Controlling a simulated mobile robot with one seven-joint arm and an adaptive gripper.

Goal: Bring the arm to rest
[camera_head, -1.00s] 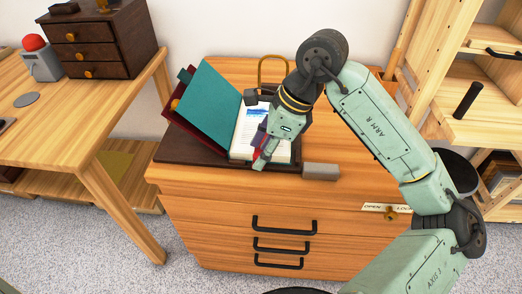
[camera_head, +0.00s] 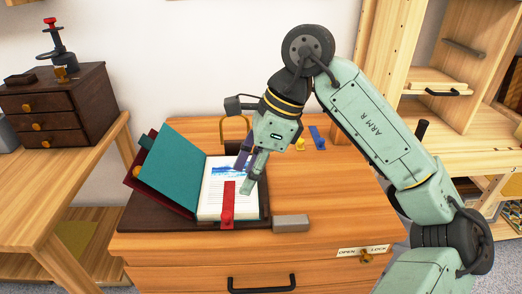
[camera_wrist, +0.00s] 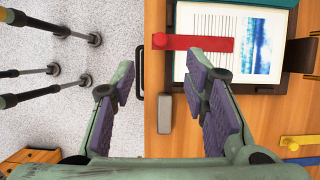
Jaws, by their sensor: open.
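My gripper (camera_head: 247,172) hangs above the wooden cabinet top, over the right side of an open book. In the wrist view my gripper (camera_wrist: 160,85) has its purple-padded fingers spread wide, with nothing between them. The book's page (camera_head: 213,190) has text and a blue picture, and its teal cover (camera_head: 185,165) is tilted up at the left. A red strip (camera_head: 228,205) lies on the page, and it also shows in the wrist view (camera_wrist: 195,42). My fingers partly hide the page's right side in the head view.
A grey block (camera_head: 291,223) lies right of the book's dark tray (camera_head: 140,222). Yellow and blue pieces (camera_head: 316,138) lie at the back of the cabinet top (camera_head: 335,190). A brass arch (camera_head: 234,127) stands behind the book. A wooden table with dark drawers (camera_head: 60,105) is at left.

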